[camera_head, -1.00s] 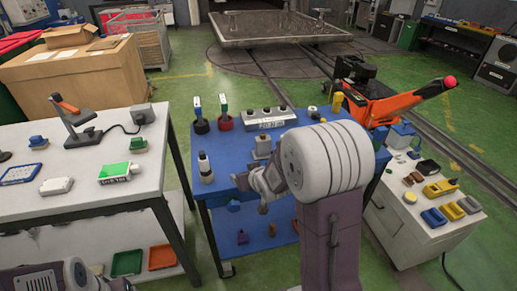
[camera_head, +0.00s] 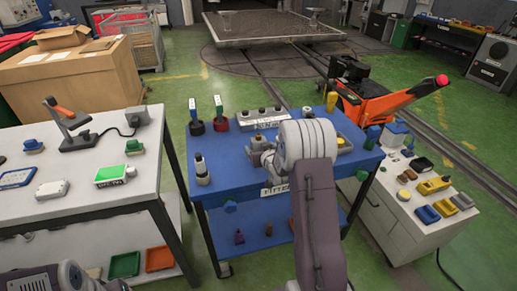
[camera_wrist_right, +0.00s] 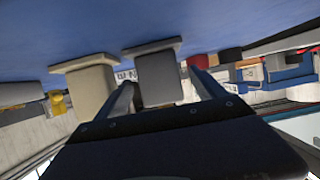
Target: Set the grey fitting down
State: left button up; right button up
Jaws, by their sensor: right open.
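The grey fitting (camera_wrist_right: 158,78) stands on the blue table (camera_wrist_right: 230,25), which fills the top of the upside-down right wrist view. My right gripper (camera_wrist_right: 163,92) is open, with one finger on each side of the grey fitting. I cannot tell whether the fingers touch it. A beige fitting (camera_wrist_right: 88,88) stands close beside it, outside the fingers. In the head view my right gripper (camera_head: 264,159) is low over the middle of the blue table (camera_head: 225,170), and my arm hides much of this spot. My left gripper is not in view.
A white-and-black bottle (camera_head: 202,170) stands left of my right gripper. A grey box with knobs (camera_head: 262,119) and two red and black holders lie behind. A yellow cylinder (camera_head: 331,102) is at the back right.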

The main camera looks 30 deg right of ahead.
jog(key=x, duration=0.2)
jog(key=shift+w+d+f, duration=0.1)
jog(key=shift+w+f, duration=0.1)
jog(key=shift+w, duration=0.1)
jog(key=shift+s+r, duration=0.1)
jog(key=shift+s, duration=0.05)
jog(key=shift+c, duration=1.2)
grip_shut()
